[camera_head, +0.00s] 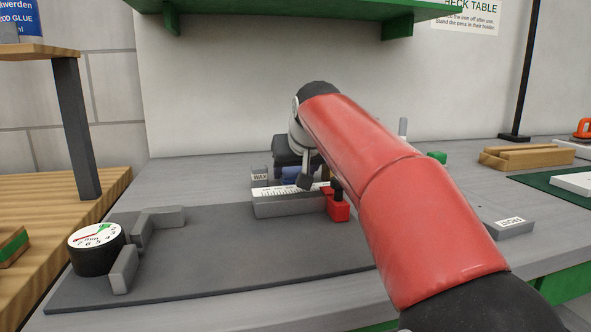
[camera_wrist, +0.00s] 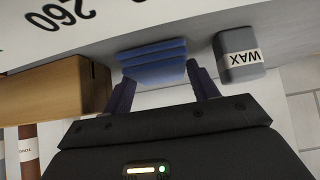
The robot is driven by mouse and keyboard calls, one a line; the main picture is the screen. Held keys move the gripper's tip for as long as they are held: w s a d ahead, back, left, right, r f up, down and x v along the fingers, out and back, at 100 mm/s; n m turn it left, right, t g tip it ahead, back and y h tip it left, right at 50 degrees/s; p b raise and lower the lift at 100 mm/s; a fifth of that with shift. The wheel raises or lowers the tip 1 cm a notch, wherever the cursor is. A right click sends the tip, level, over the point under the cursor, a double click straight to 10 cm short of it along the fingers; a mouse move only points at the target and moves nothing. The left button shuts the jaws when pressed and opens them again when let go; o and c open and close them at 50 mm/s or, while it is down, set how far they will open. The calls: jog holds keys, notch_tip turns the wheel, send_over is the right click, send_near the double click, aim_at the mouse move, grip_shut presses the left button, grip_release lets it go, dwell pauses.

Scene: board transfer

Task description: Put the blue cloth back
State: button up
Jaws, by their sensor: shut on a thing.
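The blue cloth (camera_wrist: 153,60) is a folded stack of layers between the two fingers of my gripper (camera_wrist: 162,74) in the wrist view. The gripper is shut on it. In the head view a small part of the blue cloth (camera_head: 292,173) shows behind the white-scaled grey block, under my gripper (camera_head: 303,180). My red arm hides much of the area to the right of it. I cannot tell whether the cloth touches the table.
A grey WAX block (camera_wrist: 240,56) stands close beside one finger. A wooden block (camera_wrist: 48,92) is near the other. A grey block with a white scale (camera_head: 288,204) and a red block (camera_head: 338,208) stand in front. A dial gauge (camera_head: 96,248) sits front left on a dark mat (camera_head: 210,265).

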jog(key=o, duration=1)
jog(key=shift+f, duration=0.1)
jog(key=shift+c, duration=0.2)
jog(key=shift+f, duration=0.15)
jog(key=v, duration=0.8)
jog(key=shift+f, duration=0.1)
jog(key=shift+d, duration=0.1)
